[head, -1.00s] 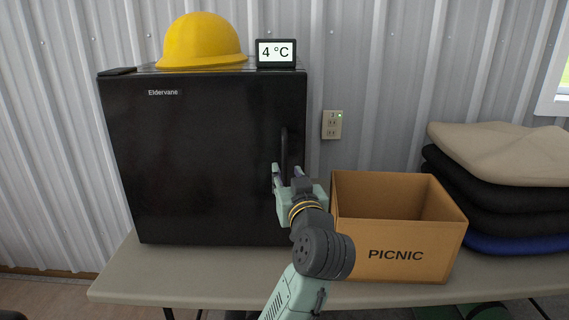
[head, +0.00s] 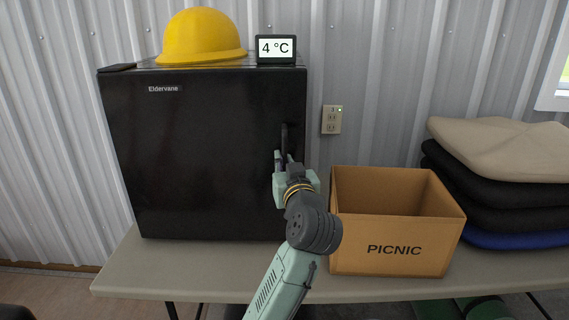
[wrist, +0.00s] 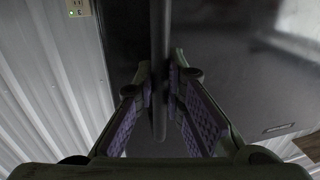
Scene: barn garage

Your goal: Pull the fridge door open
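The black fridge (head: 205,150) stands on the table with its door closed flush. Its dark vertical handle (head: 284,138) is near the door's right edge. My gripper (head: 284,160) is at the lower part of this handle. In the wrist view the handle (wrist: 160,60) runs as an upright bar between the two purple-padded fingers (wrist: 161,85). The fingertips are drawn in close on both sides of the bar and appear shut on it. The exact contact is dark and hard to see.
A cardboard PICNIC box (head: 395,250) stands right of my gripper. A yellow hard hat (head: 202,38) and a 4 °C display (head: 276,49) sit on the fridge. Stacked cushions (head: 500,190) lie at the right. The table front (head: 215,277) before the fridge is clear.

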